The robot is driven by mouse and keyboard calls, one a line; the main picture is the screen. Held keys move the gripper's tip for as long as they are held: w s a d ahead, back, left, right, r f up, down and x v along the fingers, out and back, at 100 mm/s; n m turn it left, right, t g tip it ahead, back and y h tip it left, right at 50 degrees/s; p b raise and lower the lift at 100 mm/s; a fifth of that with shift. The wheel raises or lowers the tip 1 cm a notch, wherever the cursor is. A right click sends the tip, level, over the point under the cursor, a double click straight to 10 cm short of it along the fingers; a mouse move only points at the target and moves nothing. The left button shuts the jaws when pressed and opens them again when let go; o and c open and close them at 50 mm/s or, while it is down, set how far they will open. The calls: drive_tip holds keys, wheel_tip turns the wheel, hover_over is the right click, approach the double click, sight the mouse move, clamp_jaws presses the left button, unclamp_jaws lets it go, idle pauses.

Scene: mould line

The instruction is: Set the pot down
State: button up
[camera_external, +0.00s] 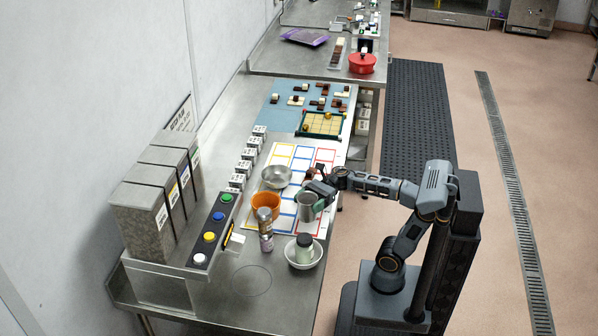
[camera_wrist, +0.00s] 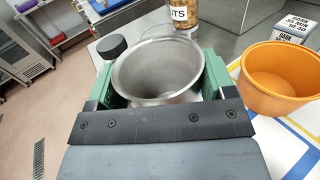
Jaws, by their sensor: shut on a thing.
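A steel pot (camera_external: 306,208) is in my gripper (camera_external: 315,200), over the near part of the white mat (camera_external: 283,150) with coloured outlines. In the wrist view the pot (camera_wrist: 155,88) looks empty, upright or nearly so, with its round mouth facing the camera. The green fingers of my gripper (camera_wrist: 160,75) are shut on its two sides. Its base is hidden in the wrist view, and I cannot tell whether it touches the mat.
An orange bowl (camera_external: 265,205) stands just left of the pot; a steel bowl (camera_external: 276,176) is behind. A labelled jar (camera_external: 265,236) and a dark-lidded jar in a bowl (camera_external: 304,248) stand in front. A button panel (camera_external: 211,236) is at left.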

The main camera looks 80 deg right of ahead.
sight(308, 214)
drive_tip(key=shift+f+b, duration=0.6)
drive_tip(key=shift+f, duration=2.05)
drive_tip(key=shift+f+b, duration=0.25)
drive_tip(key=shift+b, duration=0.05)
drive_tip(key=o, duration=1.1)
drive_tip(key=shift+r, duration=0.1)
drive_tip(key=shift+c, duration=0.2)
drive_tip(key=shift+r+p, duration=0.3)
drive_tip(key=shift+p, duration=0.15)
drive_tip(key=v, duration=1.2)
drive_tip(key=shift+d+f, duration=0.1)
drive_tip(key=shift+f, duration=0.05)
